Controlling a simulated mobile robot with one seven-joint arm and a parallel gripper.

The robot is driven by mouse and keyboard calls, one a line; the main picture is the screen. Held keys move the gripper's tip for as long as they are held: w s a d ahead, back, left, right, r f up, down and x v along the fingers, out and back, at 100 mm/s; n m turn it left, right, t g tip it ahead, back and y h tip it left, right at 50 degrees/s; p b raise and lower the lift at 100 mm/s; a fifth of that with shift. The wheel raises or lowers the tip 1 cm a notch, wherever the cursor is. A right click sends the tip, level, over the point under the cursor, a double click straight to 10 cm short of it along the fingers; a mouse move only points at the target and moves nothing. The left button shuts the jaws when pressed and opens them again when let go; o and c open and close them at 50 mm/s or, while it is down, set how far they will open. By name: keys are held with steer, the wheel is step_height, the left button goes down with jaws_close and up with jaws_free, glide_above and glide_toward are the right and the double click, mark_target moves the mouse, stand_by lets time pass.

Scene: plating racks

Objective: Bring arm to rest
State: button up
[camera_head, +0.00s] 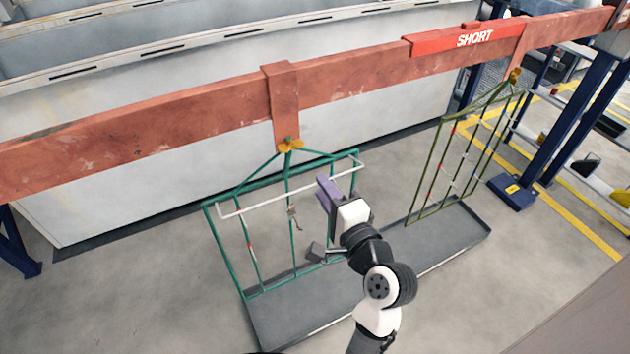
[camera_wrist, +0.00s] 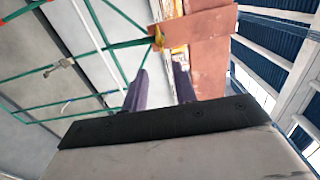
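My arm reaches up from the bottom of the head view, in front of the green rack (camera_head: 290,210). My gripper (camera_head: 325,187), with purple fingers, is near the upper right part of that rack. In the head view I cannot tell whether it touches the rack. In the wrist view my gripper (camera_wrist: 160,82) shows its two fingers apart, with nothing held between them. The green rack also shows in the wrist view (camera_wrist: 95,27), tilted, left of and beyond the fingers.
A red-brown beam (camera_head: 180,117) crosses overhead, with the green rack hanging from a yellow fitting (camera_head: 290,145). An olive rack (camera_head: 440,165) hangs to the right. A grey tray (camera_head: 290,318) lies below on the floor. A blue post (camera_head: 570,125) stands at right.

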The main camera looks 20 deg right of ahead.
steer(key=shift+s, duration=0.4)
